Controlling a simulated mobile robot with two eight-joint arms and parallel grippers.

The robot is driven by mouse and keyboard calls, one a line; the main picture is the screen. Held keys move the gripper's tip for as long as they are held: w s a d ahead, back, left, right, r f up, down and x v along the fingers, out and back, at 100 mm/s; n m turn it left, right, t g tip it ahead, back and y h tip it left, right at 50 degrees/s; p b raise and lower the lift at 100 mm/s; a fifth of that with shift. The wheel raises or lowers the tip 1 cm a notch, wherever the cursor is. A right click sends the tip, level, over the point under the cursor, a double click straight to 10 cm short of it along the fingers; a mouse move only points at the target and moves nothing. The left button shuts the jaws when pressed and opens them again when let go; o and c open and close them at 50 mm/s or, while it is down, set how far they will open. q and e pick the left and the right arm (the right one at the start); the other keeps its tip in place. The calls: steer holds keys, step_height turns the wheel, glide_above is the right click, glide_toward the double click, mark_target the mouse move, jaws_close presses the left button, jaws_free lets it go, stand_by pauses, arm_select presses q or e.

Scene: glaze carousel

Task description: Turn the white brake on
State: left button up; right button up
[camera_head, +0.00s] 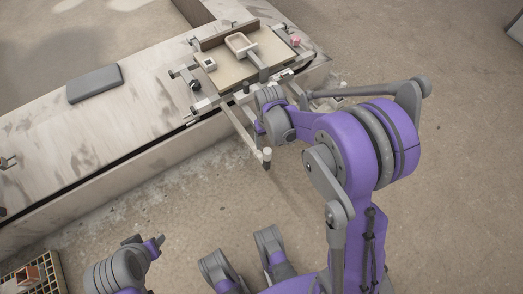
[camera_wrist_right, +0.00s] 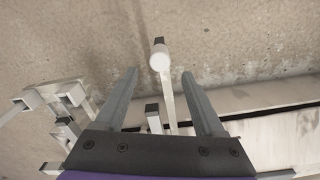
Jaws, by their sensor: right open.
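The white brake appears to be the pale lever with a round white knob (camera_wrist_right: 160,59) in the right wrist view. Its arm runs down between the fingers of my right gripper (camera_wrist_right: 160,75). The gripper is open, with one finger on each side of the lever and a gap to both. The knob sits at about the height of the fingertips in the picture. In the head view a pale lever (camera_head: 240,127) sticks out from the carousel frame over the floor, beside my right wrist. My left arm (camera_head: 125,268) is low at the left; its fingers do not show clearly.
The frame carries a board (camera_head: 223,75) with a shallow tray (camera_head: 240,43), a small white block (camera_head: 209,65) and a pink block (camera_head: 295,41). A grey pad (camera_head: 94,84) lies on the long bench (camera_head: 60,130). A crate (camera_head: 50,262) stands lower left. Open floor lies right.

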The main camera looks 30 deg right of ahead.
mark_target(268, 151)
step_height(268, 151, down, 10)
steer(key=b, duration=0.2)
steer(key=shift+r+b, duration=0.1)
steer(key=shift+b, duration=0.25)
jaws_close()
stand_by(1.2)
